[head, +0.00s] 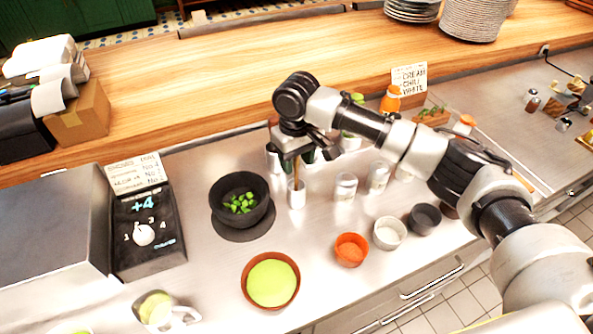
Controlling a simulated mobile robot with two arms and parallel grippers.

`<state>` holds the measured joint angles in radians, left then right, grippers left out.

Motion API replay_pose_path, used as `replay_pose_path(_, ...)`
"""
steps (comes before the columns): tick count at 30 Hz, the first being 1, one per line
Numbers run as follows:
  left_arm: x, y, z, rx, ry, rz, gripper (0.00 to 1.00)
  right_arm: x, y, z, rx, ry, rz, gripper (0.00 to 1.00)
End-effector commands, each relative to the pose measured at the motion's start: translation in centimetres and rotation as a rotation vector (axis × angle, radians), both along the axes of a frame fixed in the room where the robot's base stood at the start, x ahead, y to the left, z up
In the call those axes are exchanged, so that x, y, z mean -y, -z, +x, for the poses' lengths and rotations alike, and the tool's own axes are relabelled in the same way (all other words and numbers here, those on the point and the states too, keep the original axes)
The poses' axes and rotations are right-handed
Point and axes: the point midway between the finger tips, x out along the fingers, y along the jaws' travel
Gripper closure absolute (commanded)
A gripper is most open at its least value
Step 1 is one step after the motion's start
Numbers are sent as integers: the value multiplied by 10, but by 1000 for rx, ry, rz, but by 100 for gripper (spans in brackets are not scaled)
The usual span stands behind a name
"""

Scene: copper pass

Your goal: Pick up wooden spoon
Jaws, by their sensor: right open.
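My right arm reaches in from the right, and its gripper (292,157) points down at the middle of the steel counter. It is open, just above a small metal cup (297,196). A thin brown upright piece, apparently the wooden spoon (296,172), shows between the gripper and the cup. It seems to stand in the cup; most of it is hidden by the gripper. I cannot tell whether the fingers touch it. My left gripper is not in view.
A dark bowl with green pieces (241,205) stands left of the cup. Clear jars (346,187) stand to the right. An orange-rimmed green bowl (271,280) and small bowls (352,250) are in front. A black control box (147,232) is at left. Bare steel lies between them.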

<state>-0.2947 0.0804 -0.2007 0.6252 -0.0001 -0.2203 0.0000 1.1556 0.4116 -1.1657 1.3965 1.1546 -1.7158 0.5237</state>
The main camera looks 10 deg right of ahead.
Motion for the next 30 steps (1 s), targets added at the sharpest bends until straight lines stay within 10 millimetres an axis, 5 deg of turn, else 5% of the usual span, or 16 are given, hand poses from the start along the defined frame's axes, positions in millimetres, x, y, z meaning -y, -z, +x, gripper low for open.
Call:
replay_pose_path(8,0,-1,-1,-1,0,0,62,0,5,0,0,0,0,55)
replay_pose_path(17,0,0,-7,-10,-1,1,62,0,4,0,0,0,0,99)
replay_pose_path(30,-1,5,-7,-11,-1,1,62,-1,-11,1,4,-1,0,100)
